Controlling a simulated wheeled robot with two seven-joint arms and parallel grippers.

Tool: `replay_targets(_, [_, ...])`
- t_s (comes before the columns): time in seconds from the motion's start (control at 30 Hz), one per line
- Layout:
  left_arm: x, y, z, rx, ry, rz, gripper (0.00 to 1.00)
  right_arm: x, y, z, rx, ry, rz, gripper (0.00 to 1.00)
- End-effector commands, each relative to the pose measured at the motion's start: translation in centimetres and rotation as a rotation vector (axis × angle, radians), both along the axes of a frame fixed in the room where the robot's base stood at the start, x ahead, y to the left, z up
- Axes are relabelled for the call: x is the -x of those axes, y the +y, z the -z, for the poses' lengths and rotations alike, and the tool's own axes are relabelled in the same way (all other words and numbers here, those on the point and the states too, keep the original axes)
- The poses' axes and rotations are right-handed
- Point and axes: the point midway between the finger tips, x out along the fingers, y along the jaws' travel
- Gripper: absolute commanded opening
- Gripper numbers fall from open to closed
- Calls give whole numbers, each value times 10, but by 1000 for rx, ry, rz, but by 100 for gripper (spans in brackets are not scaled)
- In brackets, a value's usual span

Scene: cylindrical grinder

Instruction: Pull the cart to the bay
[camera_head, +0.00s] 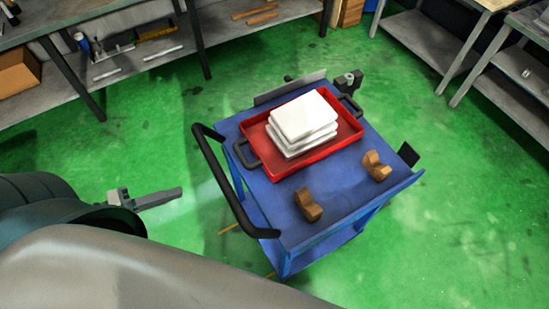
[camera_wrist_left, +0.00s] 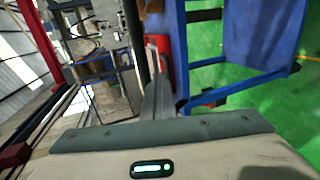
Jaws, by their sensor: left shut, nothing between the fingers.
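A blue cart (camera_head: 345,205) stands on the green floor in the middle of the head view. Its black push handle (camera_head: 222,178) is on the cart's left side. A red tray (camera_head: 347,143) with a stack of white blocks (camera_head: 303,115) sits on its top. My left gripper (camera_head: 178,192) is shut and empty, left of the handle and apart from it. In the left wrist view, the left gripper's fingers (camera_wrist_left: 158,92) point toward the blue cart frame (camera_wrist_left: 180,60). My right gripper is not in view. I cannot make out a marked bay.
Two brown notched blocks, one at the front (camera_head: 308,204) and one at the right (camera_head: 376,165), sit on the cart top. A shelf bench (camera_head: 130,65) stands at the back left. More benches (camera_head: 430,45) stand at the upper right. Green floor (camera_head: 455,200) right of the cart is clear.

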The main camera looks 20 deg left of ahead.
Motion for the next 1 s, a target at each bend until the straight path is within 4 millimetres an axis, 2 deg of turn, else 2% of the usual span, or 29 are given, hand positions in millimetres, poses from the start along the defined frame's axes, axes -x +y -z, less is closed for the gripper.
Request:
replay_targets(0.3, [16,12,-1,0,1,1,0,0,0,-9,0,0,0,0])
replay_targets(0.77, [18,14,0,0,0,1,0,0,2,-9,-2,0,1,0])
replay_targets(1.0, [26,21,-1,-1,2,0,0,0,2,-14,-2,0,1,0])
